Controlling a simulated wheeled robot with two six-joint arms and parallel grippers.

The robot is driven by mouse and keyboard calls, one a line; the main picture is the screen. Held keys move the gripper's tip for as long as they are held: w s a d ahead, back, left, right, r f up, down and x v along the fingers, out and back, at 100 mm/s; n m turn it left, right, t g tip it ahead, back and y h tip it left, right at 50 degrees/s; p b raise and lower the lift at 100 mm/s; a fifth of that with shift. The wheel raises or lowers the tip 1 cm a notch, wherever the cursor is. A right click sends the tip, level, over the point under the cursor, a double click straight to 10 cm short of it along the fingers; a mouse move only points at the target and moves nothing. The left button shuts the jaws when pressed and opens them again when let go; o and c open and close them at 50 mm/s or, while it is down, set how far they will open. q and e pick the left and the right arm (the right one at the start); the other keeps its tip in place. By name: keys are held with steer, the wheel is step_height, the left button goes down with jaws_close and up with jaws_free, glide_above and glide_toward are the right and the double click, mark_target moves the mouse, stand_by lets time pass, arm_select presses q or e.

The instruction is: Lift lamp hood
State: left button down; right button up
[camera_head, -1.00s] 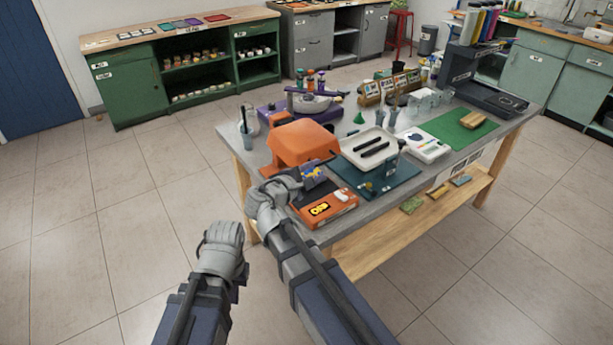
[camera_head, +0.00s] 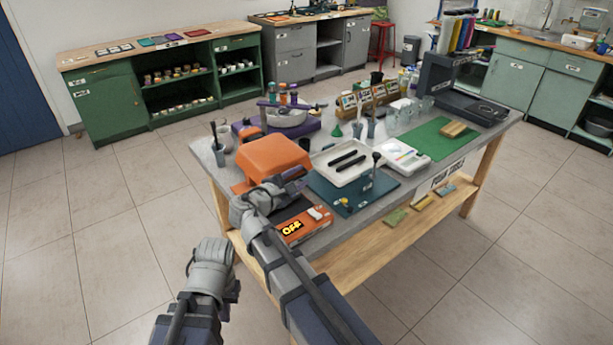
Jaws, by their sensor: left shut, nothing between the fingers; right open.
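The orange lamp hood (camera_head: 272,157) stands over the front left part of the workbench, behind an orange and black base (camera_head: 301,226) with a yellow "OFF" label. My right gripper (camera_head: 290,183) is open in front of the hood's front right side, above the base. It hides part of the base and the hood's lower front edge; I cannot tell whether it touches the hood. My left gripper (camera_head: 232,290) is shut and empty, low in front of the bench and away from the hood.
The grey workbench (camera_head: 345,226) is crowded. A white tray (camera_head: 341,173) with black bars is right of the hood, near a dark teal board (camera_head: 352,204). A purple stand (camera_head: 250,133) is behind. Open tiled floor lies left of the bench.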

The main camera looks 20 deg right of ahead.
steer(key=shift+a, duration=0.15)
steer(key=shift+r, duration=0.1)
steer(key=shift+c, duration=0.4)
jaws_close()
steer(key=shift+s, duration=0.1)
stand_by(0.7)
